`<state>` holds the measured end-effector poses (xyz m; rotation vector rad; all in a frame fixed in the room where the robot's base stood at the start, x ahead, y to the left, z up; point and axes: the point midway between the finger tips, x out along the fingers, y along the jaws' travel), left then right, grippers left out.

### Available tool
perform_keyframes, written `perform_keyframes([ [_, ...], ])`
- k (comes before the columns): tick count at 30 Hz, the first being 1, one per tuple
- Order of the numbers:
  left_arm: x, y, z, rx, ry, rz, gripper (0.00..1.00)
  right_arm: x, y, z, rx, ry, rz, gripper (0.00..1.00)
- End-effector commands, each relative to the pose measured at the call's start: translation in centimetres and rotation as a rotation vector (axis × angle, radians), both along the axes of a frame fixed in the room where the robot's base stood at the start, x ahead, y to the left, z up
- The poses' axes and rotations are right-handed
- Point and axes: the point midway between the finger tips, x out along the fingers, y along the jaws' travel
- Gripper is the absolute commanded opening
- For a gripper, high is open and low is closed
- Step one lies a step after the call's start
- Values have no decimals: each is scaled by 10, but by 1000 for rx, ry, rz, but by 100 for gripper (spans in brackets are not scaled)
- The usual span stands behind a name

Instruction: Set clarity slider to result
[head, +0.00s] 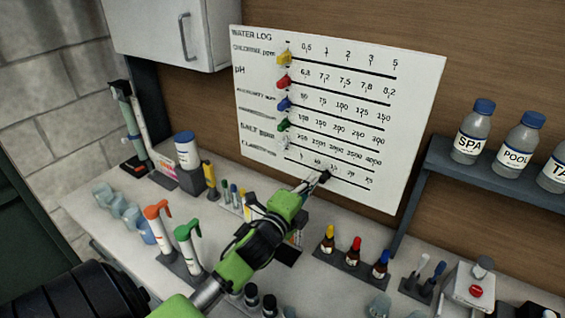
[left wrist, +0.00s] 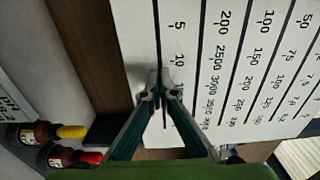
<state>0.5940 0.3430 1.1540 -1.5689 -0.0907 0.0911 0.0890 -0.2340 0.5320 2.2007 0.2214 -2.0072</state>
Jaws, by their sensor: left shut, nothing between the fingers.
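The white wall board (head: 418,120), headed WATER LOG, carries several slotted rows with numbers. The clarity result is not readable. My right gripper is out of view.
Yellow (head: 284,58), red (head: 283,81), blue (head: 283,104) and green (head: 283,125) knobs sit above the white one. Dropper bottles (head: 353,250) stand on the counter below the board. Labelled bottles (head: 470,132) stand on the right shelf.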

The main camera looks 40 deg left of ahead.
Motion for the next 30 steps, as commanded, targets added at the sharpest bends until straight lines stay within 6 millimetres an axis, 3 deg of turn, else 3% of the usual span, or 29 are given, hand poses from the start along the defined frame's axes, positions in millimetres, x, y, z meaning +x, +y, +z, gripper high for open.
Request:
perform_keyframes([
  [5,1,-12,0,-2,-1,-1,0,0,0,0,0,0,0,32],
  [22,-2,6,0,1,1,0,0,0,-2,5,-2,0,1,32],
  [30,-26,2,0,-1,2,0,0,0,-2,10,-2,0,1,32],
])
